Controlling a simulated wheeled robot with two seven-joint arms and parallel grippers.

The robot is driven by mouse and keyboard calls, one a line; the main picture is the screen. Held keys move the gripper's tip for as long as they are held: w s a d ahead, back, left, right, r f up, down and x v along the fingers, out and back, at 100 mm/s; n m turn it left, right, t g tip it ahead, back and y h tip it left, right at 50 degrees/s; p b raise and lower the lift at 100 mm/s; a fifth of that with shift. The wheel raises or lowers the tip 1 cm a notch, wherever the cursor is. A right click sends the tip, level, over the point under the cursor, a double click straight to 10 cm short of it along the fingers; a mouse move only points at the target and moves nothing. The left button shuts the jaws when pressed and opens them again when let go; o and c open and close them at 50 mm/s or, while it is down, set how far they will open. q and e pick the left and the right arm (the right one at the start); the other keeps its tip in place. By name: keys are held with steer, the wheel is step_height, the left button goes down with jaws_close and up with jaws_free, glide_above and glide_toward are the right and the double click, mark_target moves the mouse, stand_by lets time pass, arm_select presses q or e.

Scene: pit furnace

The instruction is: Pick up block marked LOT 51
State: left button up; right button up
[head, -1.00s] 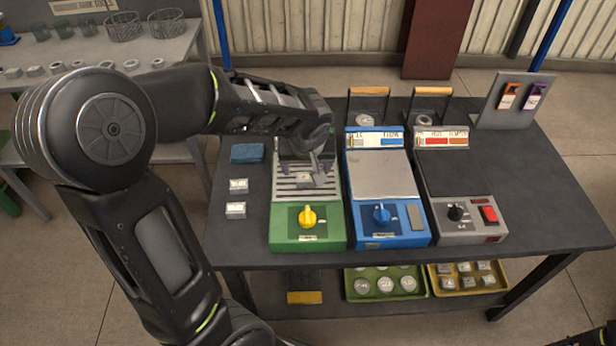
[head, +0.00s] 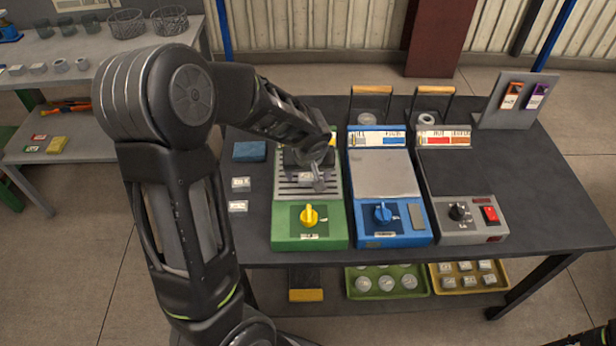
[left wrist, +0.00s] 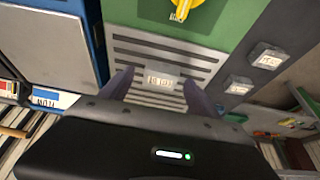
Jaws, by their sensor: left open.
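A small grey block (left wrist: 161,79) with a white label sits on the slatted grille (left wrist: 133,50) of the green unit (head: 309,235). Its lettering is too blurred to read surely. My left gripper (head: 317,182) is over the grille, pointing down. In the left wrist view its open fingers (left wrist: 156,88) stand on either side of the block, which is not visibly gripped. In the head view the fingers partly hide the block. Two similar labelled blocks, a rear one (head: 241,184) and a front one (head: 238,206), lie on the table left of the green unit.
A blue unit (head: 391,235) stands close to the right of the green one, with a grey unit (head: 472,228) beyond it. A blue pad (head: 249,151) lies at the back left. Trays of parts sit on the shelf below.

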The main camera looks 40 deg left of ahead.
arm_select(q)
steer(key=shift+w+f, duration=0.1)
steer(key=shift+f, duration=0.15)
stand_by(0.4)
jaws_close()
stand_by(0.6)
